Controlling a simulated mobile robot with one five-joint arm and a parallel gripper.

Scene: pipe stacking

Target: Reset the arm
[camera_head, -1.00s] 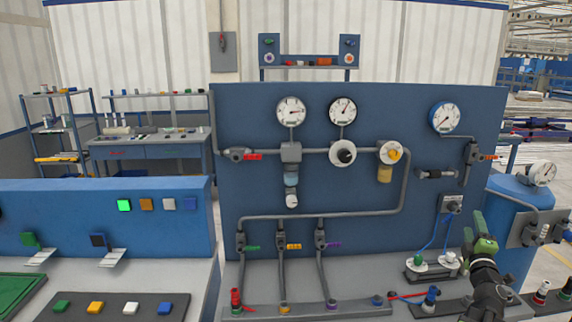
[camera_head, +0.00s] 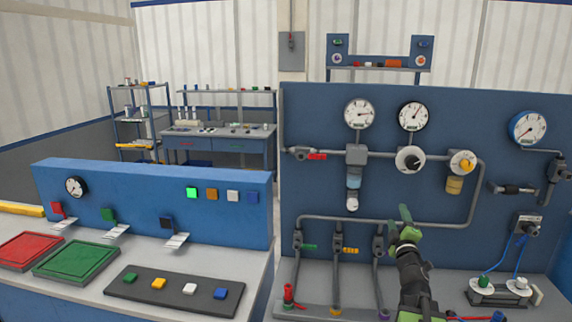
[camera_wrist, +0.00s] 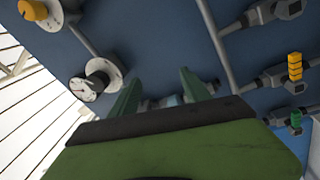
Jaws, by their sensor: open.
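My gripper (camera_head: 402,226) is green and black and stands in front of the blue pipe panel (camera_head: 320,125), at the lower right of the head view. Its fingers point up and it partly covers the right-hand lower valve with the purple tag. In the wrist view my gripper (camera_wrist: 162,92) shows two green fingers apart, with nothing held between them. The panel (camera_wrist: 170,40) fills the background there, with a black-knobbed dial (camera_wrist: 88,85) to the left of the fingers.
A workbench (camera_head: 90,235) at left carries a red tray (camera_head: 28,250), a green tray (camera_head: 76,259) and a dark strip (camera_head: 172,292) with several coloured blocks. Gauges and pipes sit on the panel. A white-and-blue fitting base (camera_head: 497,292) lies at the right.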

